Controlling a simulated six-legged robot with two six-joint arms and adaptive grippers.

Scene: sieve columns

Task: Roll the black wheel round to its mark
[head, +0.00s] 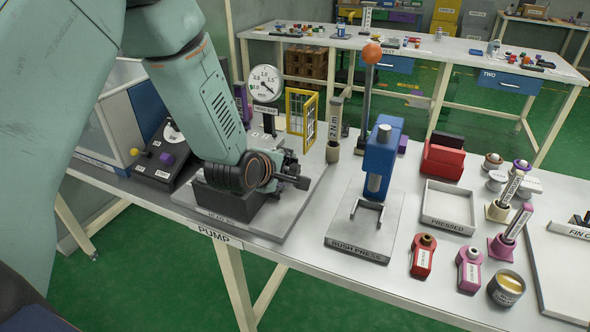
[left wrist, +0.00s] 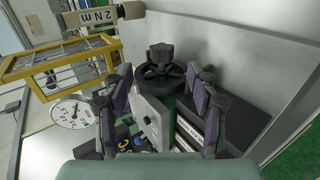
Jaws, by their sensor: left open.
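The black wheel (left wrist: 163,74) shows in the left wrist view, with a lobed dark knob at its top edge. It sits on the pump unit with a pale plate below it. My left gripper (left wrist: 158,98) is open, with one finger on each side below the wheel in the picture; I cannot tell whether either finger touches it. In the head view the left gripper (head: 280,172) is down at the pump, and its wrist and fingers hide most of the wheel. I cannot make out the wheel's mark. My right gripper is not in view.
A round gauge (head: 264,84) and a yellow cage guard (head: 302,118) stand behind the pump. A 2 Nm post (head: 334,131) and a bush press (head: 379,165) stand to the right. A blue-white cabinet (head: 120,112) is at the left.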

